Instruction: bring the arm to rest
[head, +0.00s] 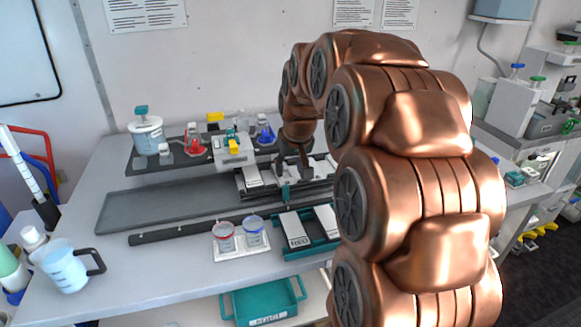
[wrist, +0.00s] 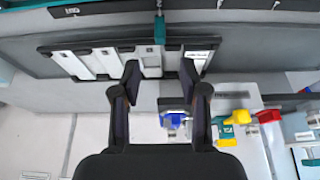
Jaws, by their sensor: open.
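My gripper (head: 292,168) hangs down over the middle of the workbench at the end of my copper-coloured arm, which fills the right half of the head view. In the wrist view my gripper (wrist: 160,75) shows two dark fingers spread apart with nothing between them. Beyond the fingertips lies a dark frame (wrist: 60,48) holding white blocks (wrist: 103,62), with a teal handle (wrist: 159,28) in front of it. The fingers look apart from the blocks, though the exact height is hard to tell. My arm hides part of the bench's right side.
Behind stands a dark shelf (head: 120,160) with a white jar (head: 146,135) and red (head: 194,143) and blue (head: 265,136) valves. In front are two cups (head: 224,238) on a white holder and a teal tray (head: 310,250). A jug (head: 65,268) stands front left.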

